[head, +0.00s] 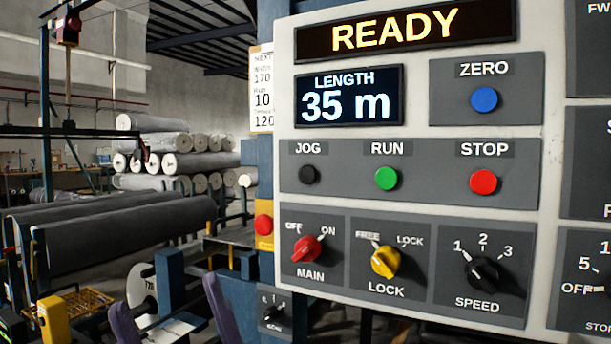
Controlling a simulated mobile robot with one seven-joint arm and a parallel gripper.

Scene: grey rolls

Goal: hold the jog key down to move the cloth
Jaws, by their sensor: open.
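The jog key (309,175) is a small round black button under the JOG label, at the left of the button row on the control panel (287,190). Nothing touches it or covers it. The cloth is likely the long grey roll (120,236) lying at the left; no cloth is clearly seen running through the machine. The top display (395,30) reads READY and the length display (348,97) reads 35 m. My gripper cannot be made out in this view.
A green RUN button (387,178) and red STOP button (483,181) share the row. The red MAIN knob (307,249) points toward ON, the yellow LOCK knob (386,262) toward FREE, the SPEED knob (482,272) toward 1. Blue machine frames (172,280) stand lower left.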

